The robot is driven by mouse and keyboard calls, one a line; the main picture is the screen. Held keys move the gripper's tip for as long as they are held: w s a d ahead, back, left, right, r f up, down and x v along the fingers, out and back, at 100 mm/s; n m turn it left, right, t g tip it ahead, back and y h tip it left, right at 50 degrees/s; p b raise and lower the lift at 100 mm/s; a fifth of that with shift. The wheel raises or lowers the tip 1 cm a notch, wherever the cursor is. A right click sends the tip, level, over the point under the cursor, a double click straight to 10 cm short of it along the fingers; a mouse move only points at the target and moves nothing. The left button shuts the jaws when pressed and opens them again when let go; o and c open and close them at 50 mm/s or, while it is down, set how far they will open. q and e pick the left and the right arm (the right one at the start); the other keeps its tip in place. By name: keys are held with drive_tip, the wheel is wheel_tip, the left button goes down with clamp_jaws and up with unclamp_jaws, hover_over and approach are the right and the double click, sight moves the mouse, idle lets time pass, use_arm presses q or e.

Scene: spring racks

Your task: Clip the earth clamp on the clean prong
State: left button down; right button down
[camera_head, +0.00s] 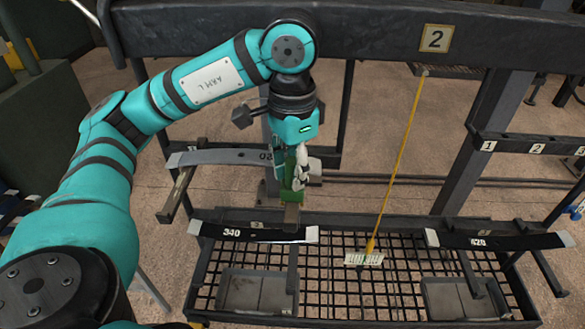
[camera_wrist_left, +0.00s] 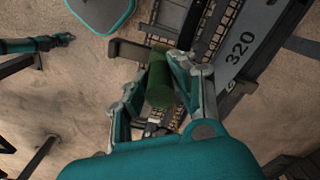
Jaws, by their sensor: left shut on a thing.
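My left gripper (camera_head: 292,180) points down at the middle of the head view. It is shut on a green piece (camera_head: 291,168), which I take to be the earth clamp. In the left wrist view the green piece (camera_wrist_left: 160,80) lies between the two fingers. Right below it in the head view is the squared brownish end of a rack prong (camera_head: 291,214). I cannot tell whether the clamp touches this prong. Another prong (camera_head: 177,195) sticks out to the left. Which prong is clean is not clear.
Grey trays (camera_head: 257,292) sit below. A heavy beam (camera_head: 380,30) crosses the top.

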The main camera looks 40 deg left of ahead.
use_arm(q)
drive_tip(key=c, duration=1.1)
unclamp_jaws()
drive_tip(key=shift+o, duration=0.5)
drive_tip(key=shift+r, duration=0.1)
wheel_tip(320, 180, up, 12)
drive_tip(key=shift+f, duration=0.1)
